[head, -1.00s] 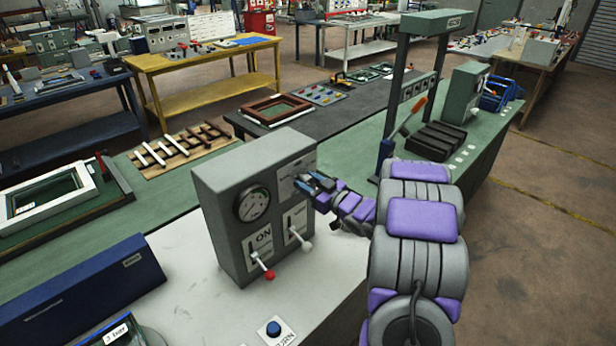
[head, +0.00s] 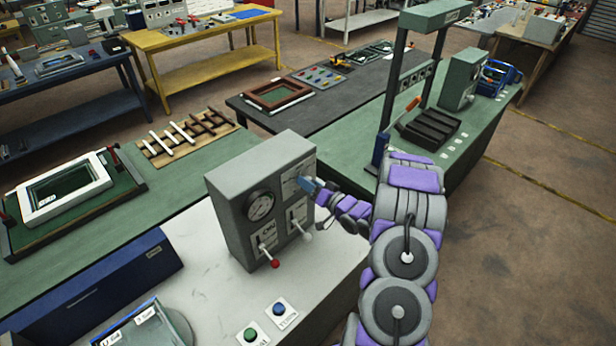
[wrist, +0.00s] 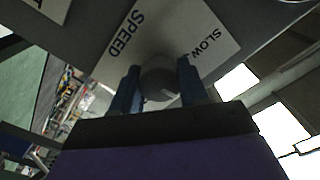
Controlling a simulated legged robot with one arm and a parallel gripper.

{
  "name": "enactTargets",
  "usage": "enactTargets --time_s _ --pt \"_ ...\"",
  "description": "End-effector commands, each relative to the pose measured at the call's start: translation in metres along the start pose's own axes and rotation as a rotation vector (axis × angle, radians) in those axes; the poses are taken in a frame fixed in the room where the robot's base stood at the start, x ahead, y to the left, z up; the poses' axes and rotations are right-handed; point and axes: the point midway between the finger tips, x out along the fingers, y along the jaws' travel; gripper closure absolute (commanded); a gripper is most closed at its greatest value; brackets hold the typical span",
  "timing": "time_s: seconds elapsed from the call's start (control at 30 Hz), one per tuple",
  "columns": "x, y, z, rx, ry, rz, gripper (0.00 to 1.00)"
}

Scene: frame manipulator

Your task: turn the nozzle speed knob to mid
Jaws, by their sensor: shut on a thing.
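The grey control box (head: 238,206) stands on the white bench top. Its front has a round gauge (head: 260,205) at upper left and two levers below, one with a red tip (head: 275,263) and one with a white tip (head: 307,236). The speed knob (wrist: 160,78) shows in the wrist view as a grey round knob on a white plate marked SPEED and SLOW. My gripper (wrist: 160,88) is shut on this knob, one blue finger on each side. In the head view my gripper (head: 308,185) covers the knob at the box's upper right. The knob's pointer is not clear.
A green button (head: 250,334) and a blue button (head: 279,309) sit on the white bench in front. A dark blue case (head: 95,285) lies at left. A green bench with a tall frame (head: 400,90) stands behind my arm.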

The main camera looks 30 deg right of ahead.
Motion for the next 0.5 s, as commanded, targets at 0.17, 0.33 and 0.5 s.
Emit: enactTargets --time_s 0.17,0.33,0.5 --pt "0.0006 -0.0008 -0.0091 0.061 0.016 -0.002 0.87" --pt "0.0007 0.0002 -0.0085 0.093 0.016 -0.002 0.87" --pt "0.0008 0.0007 -0.0084 0.103 0.017 -0.002 0.87"
